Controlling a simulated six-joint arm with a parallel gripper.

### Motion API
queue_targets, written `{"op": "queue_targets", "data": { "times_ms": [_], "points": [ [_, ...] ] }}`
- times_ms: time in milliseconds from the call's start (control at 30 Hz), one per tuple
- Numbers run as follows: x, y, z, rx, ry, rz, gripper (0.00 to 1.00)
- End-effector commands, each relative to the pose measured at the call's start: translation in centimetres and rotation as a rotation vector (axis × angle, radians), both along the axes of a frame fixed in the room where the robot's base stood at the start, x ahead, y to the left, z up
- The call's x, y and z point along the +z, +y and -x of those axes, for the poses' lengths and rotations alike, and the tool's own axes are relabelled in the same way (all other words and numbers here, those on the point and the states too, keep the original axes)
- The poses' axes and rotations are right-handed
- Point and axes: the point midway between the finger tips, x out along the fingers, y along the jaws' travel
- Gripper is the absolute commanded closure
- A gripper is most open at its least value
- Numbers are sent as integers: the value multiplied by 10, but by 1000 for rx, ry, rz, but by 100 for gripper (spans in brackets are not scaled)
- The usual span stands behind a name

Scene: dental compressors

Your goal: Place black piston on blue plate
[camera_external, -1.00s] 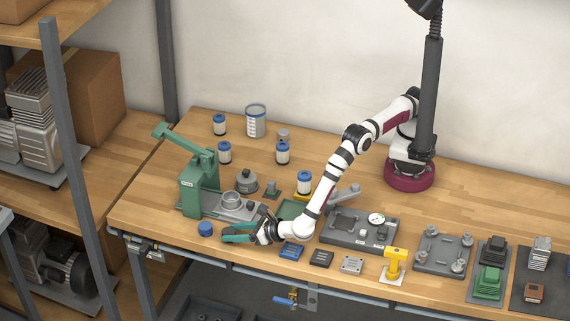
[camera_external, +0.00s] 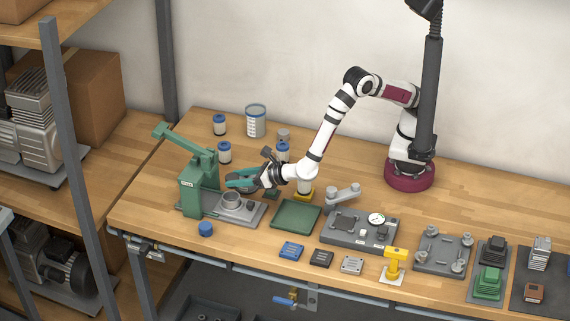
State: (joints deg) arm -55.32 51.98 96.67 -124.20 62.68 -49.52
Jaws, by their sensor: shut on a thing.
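My gripper (camera_external: 240,180), with teal fingers, is at the left-centre of the bench, just right of the green press. It is shut on a dark thing, the black piston (camera_external: 242,183), which is small and mostly hidden between the fingers. In the picture the gripper overlaps the dark grey domed piece behind it; I cannot tell the gap between them. The blue plate (camera_external: 291,250) lies flat near the front edge, below and right of the gripper, with nothing seen on it.
The green press (camera_external: 199,185) stands left of the gripper. A blue cylinder (camera_external: 205,229) stands in front of it. A green tray (camera_external: 296,214) lies behind the blue plate. A black plate (camera_external: 321,259) and a silver plate (camera_external: 352,265) lie to its right.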

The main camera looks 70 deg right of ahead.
Motion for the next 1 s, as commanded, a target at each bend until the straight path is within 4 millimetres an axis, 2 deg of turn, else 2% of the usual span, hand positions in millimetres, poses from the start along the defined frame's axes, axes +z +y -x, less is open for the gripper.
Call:
{"op": "queue_targets", "data": {
  "times_ms": [67,200,400,533,800,900,1000],
  "points": [
    [2,5,16,21,1,1,100],
    [7,12,67,86,3,2,100],
    [16,7,140,188,1,2,100],
    [12,12,163,217,0,0,100],
    [-36,79,206,217,-1,0,100],
    [-47,95,215,216,-2,-2,100],
    [-57,101,219,214,-1,2,100]
  ]
}}
